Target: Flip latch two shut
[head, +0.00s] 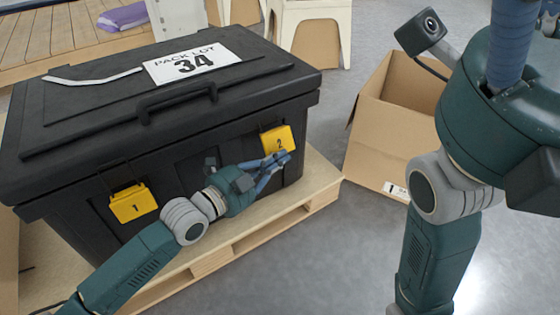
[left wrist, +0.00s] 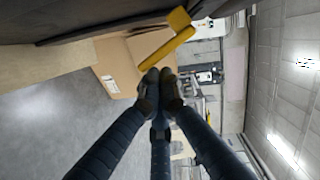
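The black case (head: 150,160) stands with its lid down. Yellow latch two (head: 278,140), marked 2, is at the right of its front. Its plate appears tilted out from the wall. In the left wrist view the latch (left wrist: 167,47) stands just beyond my fingertips. My left gripper (head: 283,158) is at the lower edge of latch two; contact cannot be told. Its blue fingers are drawn together with dark tips (left wrist: 158,77) side by side, nothing visible between them. My right gripper (head: 514,45) is raised at the right, its fingertips cut off by the frame.
Yellow latch one (head: 133,203) is at the left of the case front, near my left arm. The case sits on a wooden pallet (head: 235,243). An open cardboard box (head: 385,135) stands to the right, with clear floor between.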

